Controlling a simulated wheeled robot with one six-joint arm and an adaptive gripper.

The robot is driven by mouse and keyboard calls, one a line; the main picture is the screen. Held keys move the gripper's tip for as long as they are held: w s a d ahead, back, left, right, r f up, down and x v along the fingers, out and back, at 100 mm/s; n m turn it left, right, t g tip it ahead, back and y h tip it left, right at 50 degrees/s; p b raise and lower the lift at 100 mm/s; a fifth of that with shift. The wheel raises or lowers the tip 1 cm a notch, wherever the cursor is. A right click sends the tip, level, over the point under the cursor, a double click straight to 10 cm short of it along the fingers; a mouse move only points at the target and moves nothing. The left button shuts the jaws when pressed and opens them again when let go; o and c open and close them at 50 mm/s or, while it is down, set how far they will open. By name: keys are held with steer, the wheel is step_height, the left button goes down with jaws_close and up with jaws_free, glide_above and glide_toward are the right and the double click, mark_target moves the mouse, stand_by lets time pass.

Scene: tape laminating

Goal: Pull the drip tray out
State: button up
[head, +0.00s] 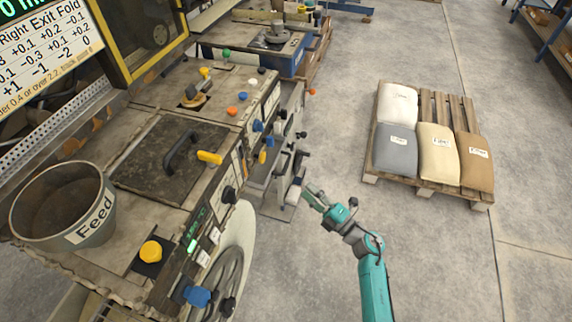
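A grey metal tray-like part (264,189) sticks out low from the machine's right side in the head view; it looks like the drip tray, but much of it is hidden under the machine. My gripper (299,187) is at the outer right end of this part, beside a small dark and light piece there. The gripper is small in the picture. I cannot tell whether its fingers are open or closed, or whether they touch the tray.
The machine (150,205) fills the left side, with a feed bucket (88,228), coloured knobs and a handwheel (222,285). A pallet (428,187) with several sacks stands at the right. The concrete floor between the machine and the pallet is clear.

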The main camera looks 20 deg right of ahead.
mark_target(286, 163)
steer(key=shift+n+g+y, duration=0.3)
steer(key=shift+n, duration=0.4)
steer(key=x, duration=0.4)
steer(key=w+d+x, duration=0.1)
steer(key=x, duration=0.3)
steer(key=d+x, duration=0.1)
steer(key=x, duration=0.3)
steer(key=shift+w+f, duration=0.2)
steer(key=shift+w, duration=0.1)
jaws_close()
